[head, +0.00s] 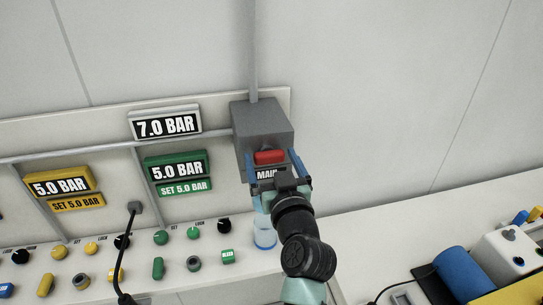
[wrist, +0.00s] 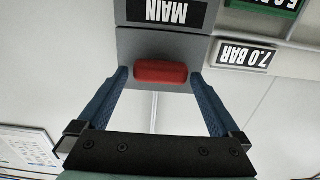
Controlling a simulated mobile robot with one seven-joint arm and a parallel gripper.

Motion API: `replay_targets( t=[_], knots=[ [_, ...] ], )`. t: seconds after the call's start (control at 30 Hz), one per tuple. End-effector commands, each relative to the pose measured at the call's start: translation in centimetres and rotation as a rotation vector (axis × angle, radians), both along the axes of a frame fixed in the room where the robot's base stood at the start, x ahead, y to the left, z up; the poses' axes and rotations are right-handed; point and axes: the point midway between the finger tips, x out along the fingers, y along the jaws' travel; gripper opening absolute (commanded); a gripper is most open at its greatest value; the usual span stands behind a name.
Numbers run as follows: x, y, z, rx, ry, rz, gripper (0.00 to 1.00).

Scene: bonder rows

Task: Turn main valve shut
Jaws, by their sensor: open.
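The main valve is a grey box (head: 262,122) on the wall panel with a red handle (head: 269,157) on its front and a MAIN label below it. The red handle lies level, side to side; it also shows in the wrist view (wrist: 160,73). My gripper (head: 274,160) is open in front of the box, its blue fingers at either side of the red handle. In the wrist view my gripper (wrist: 162,85) shows a gap between each finger and the handle's ends. My gripper partly covers the MAIN label in the head view; the wrist view shows it upside down.
A white display (head: 165,124) reads 7.0 BAR. Yellow (head: 60,184) and green (head: 177,166) displays read 5.0 BAR. Several knobs and a black cable (head: 126,250) are at lower left. A clear blue-tinted cup (head: 264,238) stands beside my arm. A blue cylinder (head: 462,272) lies at lower right.

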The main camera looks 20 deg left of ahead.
Motion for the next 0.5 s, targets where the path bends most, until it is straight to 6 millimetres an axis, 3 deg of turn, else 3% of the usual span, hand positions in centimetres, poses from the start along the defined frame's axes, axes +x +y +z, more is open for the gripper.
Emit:
replay_targets(
  t=[0.27,0.5],
  knots=[
    [0.09,0.11,-0.02,0.0,0.0,0.001,1.0],
    [0.07,0.09,-0.02,0.001,0.001,0.001,0.59]
  ],
)
